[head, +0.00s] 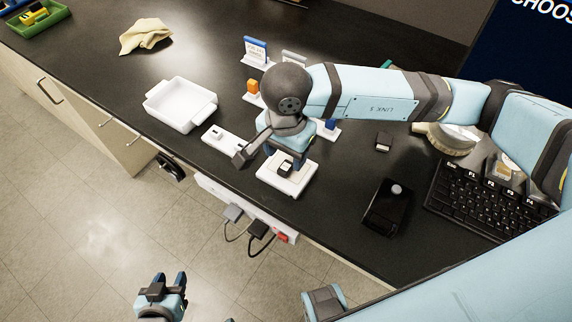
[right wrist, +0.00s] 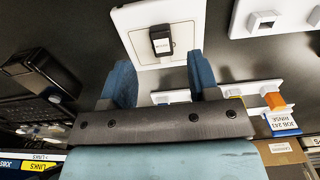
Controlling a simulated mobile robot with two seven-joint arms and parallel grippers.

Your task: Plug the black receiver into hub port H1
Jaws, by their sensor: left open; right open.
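A small black receiver (head: 285,167) sits on a square white plate (head: 300,183) near the bench's front edge. In the right wrist view the receiver (right wrist: 161,40) stands at the middle of the white plate (right wrist: 135,15). My right gripper (head: 288,153) is over the plate, its blue fingers (right wrist: 162,78) apart and empty, the receiver ahead between their lines. A white block with a small socket (head: 222,141) lies to the left of the plate; the right wrist view also shows a socket (right wrist: 264,21). I cannot read any H1 label. My left gripper (head: 168,284) is open and empty, low before the bench.
A white tray (head: 181,123) stands left of the blocks. Orange (head: 253,87) and blue (head: 330,124) pieces sit on white stands behind. A black device with a grey knob (head: 384,210) and a keyboard (head: 485,193) are right. A power strip (head: 220,193) runs along the bench front.

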